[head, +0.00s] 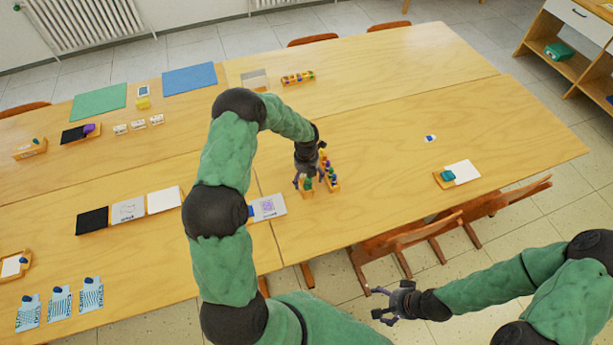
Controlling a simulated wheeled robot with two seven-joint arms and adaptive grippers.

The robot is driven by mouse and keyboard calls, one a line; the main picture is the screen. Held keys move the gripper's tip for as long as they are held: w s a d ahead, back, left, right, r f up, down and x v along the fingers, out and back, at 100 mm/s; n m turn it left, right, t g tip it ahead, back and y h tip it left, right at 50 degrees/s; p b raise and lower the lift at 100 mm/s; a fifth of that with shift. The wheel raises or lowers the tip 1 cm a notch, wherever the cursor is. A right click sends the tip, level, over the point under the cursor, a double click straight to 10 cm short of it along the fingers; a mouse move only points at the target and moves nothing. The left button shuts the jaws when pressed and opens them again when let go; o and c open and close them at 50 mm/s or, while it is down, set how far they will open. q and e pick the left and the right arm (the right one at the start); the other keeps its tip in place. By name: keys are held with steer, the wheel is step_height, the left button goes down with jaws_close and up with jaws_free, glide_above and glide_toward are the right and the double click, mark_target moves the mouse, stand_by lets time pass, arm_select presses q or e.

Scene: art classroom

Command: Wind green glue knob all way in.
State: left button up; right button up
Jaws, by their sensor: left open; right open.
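A small wooden holder (333,184) with several small coloured pieces stands on the near table. Green pieces show there, one (308,184) at the left under my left gripper, but which one is the green glue knob is too small to tell. My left gripper (307,178) points down at these pieces and is open. It partly hides them, and I cannot tell whether it touches any. My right gripper (382,306) is open and empty, low at the right, in front of the table's near edge.
A grey card with a purple print (267,208) lies left of the holder. Wooden chairs (415,240) stand at the near edge. Another rack of coloured pieces (298,78) stands farther back. The table right of the holder is mostly clear.

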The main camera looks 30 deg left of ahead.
arm_select(q)
steer(key=shift+m, duration=0.4)
steer(key=shift+w+d, duration=0.45)
steer(key=shift+w, duration=0.1)
stand_by(0.5)
steer(key=c, duration=1.4)
steer(key=shift+c, duration=0.3)
steer(key=o, duration=1.5)
steer(key=shift+c, duration=0.2)
steer(key=shift+r, duration=0.1)
